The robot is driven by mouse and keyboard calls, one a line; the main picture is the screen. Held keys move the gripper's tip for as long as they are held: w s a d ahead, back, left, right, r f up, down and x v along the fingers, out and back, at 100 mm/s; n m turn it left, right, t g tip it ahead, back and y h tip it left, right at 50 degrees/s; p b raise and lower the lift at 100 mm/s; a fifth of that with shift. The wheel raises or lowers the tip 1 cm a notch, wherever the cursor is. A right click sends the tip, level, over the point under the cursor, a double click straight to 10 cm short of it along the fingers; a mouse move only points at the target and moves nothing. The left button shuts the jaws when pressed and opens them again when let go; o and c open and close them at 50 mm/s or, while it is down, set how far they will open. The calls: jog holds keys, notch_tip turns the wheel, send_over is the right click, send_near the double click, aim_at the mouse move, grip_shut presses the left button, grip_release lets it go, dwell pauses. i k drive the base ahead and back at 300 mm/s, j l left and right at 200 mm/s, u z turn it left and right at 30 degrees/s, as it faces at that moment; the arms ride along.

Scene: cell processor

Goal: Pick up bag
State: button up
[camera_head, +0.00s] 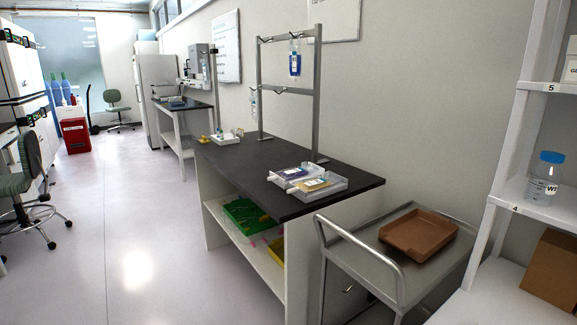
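Several bags are in view, and I cannot tell which one the task means. A clear bag with a blue label (295,62) hangs from the upper bar of a metal rack (317,95) on the dark-topped bench. Another clear bag (253,104) hangs lower on the rack's left side. My gripper is not in view.
A metal cart (372,262) with a brown tray (418,236) stands right of the bench (232,158). White shelving (492,190) with a blue-capped bottle (544,178) is at the far right. The floor (140,230) left of the bench is clear. A stool (32,165) stands farther left.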

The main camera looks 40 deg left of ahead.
aim_at(293, 172)
jog(key=i+j, duration=0.15)
jog(key=j, duration=0.45)
jog(key=i+j, duration=0.2)
jog(key=j, duration=0.4)
jog(key=i+j, duration=0.15)
jog(key=j, duration=0.5)
jog(key=i+j, duration=0.2)
jog(key=j, duration=0.4)
jog(key=i+j, duration=0.15)
jog(key=j, duration=0.45)
jog(key=i+j, duration=0.2)
jog(key=j, duration=0.4)
jog(key=i+j, duration=0.15)
jog(key=j, duration=0.5)
jog(key=i+j, duration=0.2)
jog(key=j, duration=0.4)
